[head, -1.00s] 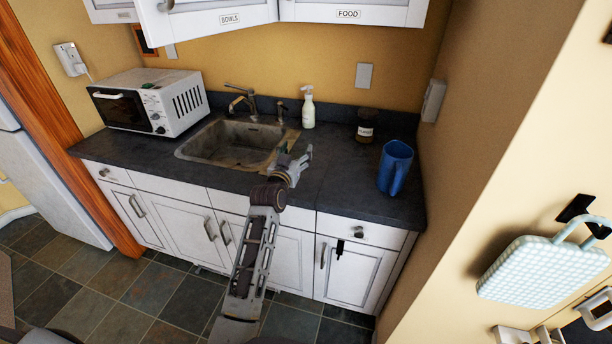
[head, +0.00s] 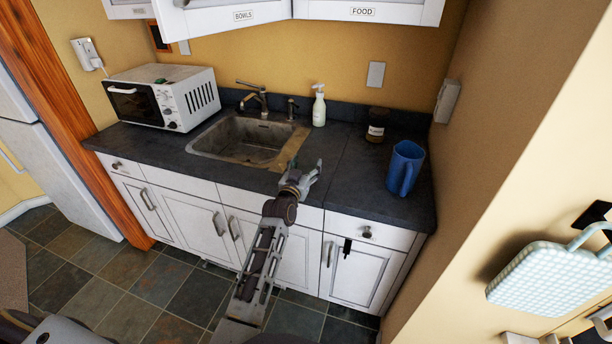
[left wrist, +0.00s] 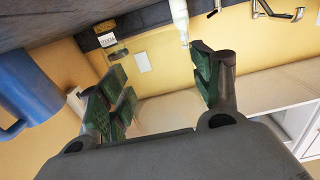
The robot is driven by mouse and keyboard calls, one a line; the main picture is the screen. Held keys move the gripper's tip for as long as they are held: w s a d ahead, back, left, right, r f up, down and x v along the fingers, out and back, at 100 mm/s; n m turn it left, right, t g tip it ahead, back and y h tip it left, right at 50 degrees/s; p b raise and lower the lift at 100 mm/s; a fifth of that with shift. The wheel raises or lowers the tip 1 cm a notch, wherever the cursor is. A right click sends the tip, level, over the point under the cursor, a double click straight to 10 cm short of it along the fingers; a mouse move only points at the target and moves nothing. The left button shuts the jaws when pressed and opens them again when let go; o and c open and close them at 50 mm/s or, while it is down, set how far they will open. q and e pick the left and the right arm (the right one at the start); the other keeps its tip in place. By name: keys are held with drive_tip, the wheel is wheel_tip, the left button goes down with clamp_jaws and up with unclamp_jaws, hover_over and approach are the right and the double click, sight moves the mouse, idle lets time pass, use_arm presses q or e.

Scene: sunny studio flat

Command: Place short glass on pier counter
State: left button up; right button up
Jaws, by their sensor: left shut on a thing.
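My left gripper (head: 303,176) is over the front of the dark counter, just right of the sink's front corner. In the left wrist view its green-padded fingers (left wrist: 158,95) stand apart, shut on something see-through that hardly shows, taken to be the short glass. The dark counter (head: 345,185) runs under the wall cupboards. I cannot tell which part of it is the pier counter. My right gripper is not in view.
A blue pitcher (head: 405,168) stands at the counter's right end, with a dark jar (head: 377,124) behind it. A soap bottle (head: 319,106) stands by the sink (head: 240,140). A white microwave (head: 163,96) is at the left. The counter between sink and pitcher is clear.

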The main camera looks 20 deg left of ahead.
use_arm(q)
drive_tip(key=shift+f, duration=1.8)
drive_tip(key=o, duration=1.1)
drive_tip(key=shift+f, duration=0.15)
drive_tip(key=shift+o, duration=0.2)
drive_tip(key=shift+s, duration=0.1)
